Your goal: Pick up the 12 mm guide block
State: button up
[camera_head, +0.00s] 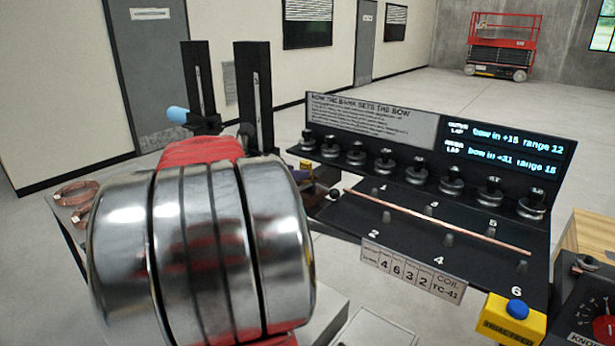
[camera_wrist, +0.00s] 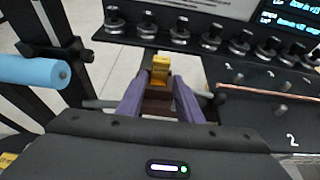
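My gripper (camera_wrist: 160,80) has two purple fingers that stand apart in the wrist view. A small block with a yellow top (camera_wrist: 160,67) and a brown lower part shows between and just beyond the fingertips. Contact with the fingers cannot be made out. I cannot read a size on it, so I cannot tell if it is the 12 mm guide block. In the head view, a yellow part (camera_head: 306,164) shows behind my shiny arm, which hides much of that spot.
A row of several metal knobs (camera_head: 386,160) stands along the black panel's back ledge. A copper tube (camera_head: 440,222) lies across the numbered pegs at right. A light blue cylinder (camera_wrist: 34,72) and black uprights (camera_head: 255,100) stand at left. A yellow button box (camera_head: 514,318) is front right.

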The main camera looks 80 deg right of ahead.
jog(key=shift+x, duration=1.75)
grip_shut()
